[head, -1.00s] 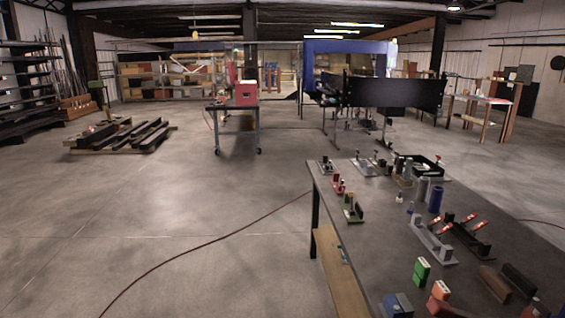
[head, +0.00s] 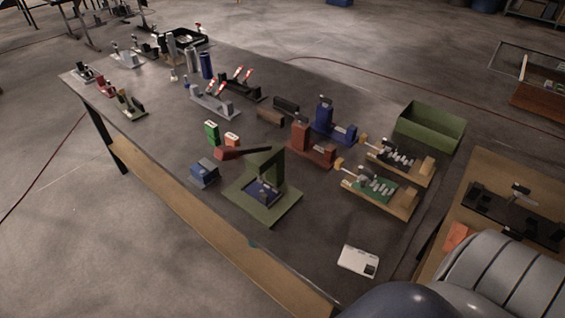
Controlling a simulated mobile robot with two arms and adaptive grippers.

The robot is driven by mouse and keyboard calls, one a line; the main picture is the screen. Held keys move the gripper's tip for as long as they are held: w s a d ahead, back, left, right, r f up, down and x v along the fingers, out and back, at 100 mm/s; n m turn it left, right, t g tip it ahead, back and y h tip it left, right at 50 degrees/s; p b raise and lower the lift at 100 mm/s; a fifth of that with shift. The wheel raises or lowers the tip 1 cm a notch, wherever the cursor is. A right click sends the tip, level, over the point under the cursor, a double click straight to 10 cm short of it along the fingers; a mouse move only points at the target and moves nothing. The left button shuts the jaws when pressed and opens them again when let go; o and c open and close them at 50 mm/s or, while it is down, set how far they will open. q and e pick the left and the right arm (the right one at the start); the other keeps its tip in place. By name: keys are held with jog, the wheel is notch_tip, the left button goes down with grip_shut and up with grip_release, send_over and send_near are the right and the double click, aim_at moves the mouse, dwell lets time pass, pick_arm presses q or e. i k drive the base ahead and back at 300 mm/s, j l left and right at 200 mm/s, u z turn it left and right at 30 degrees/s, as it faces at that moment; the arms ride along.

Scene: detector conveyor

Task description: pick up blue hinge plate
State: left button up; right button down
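A small dark blue plate (head: 262,191) lies on the base of an olive-green fixture (head: 283,207) in the middle of the table; it may be the blue hinge plate, but its details are too small to be sure. The fixture has an upright post and a dark red lever reaching left. A blue block (head: 204,172) stands just left of the fixture. A blue upright fixture (head: 325,118) stands farther back, behind a red one (head: 300,138). Neither of my grippers is in view.
The grey table (head: 145,140) also holds wooden-based fixtures (head: 405,204), a green bin (head: 432,127), green (head: 211,131) and orange blocks and a white card (head: 358,261). A second table (head: 490,170) stands at the right. The table's front strip is mostly clear.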

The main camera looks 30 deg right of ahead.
aim_at(261, 189)
jog(key=z, duration=0.9)
